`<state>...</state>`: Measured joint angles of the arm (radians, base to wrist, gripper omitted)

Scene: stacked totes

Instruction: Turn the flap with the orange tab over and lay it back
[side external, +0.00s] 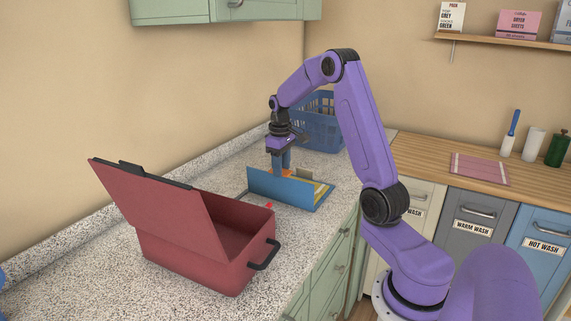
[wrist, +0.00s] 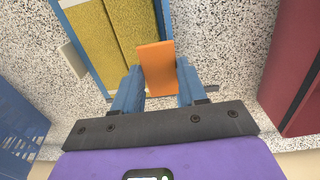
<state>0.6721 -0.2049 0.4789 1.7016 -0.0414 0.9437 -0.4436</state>
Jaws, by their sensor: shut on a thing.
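A low blue tote (side external: 318,206) with yellow contents stands on the counter in the side view. In the wrist view its yellow inside (wrist: 98,38) shows between blue edges. Its blue flap (side external: 278,188) stands raised, close to upright, on the side toward the red tote. The orange tab (wrist: 155,62) is at the flap's upper edge and shows small in the side view (side external: 286,171). My gripper (wrist: 157,80) is shut on the orange tab, one blue finger on each side. In the side view my gripper (side external: 283,164) points down over the flap, and its fingertips are partly hidden.
A red tote (side external: 190,252) with its lid (side external: 155,202) standing open is on the near counter. A blue basket (side external: 318,128) stands behind my gripper. A small beige piece (side external: 304,174) is beside the blue tote. The counter between the totes is mostly clear.

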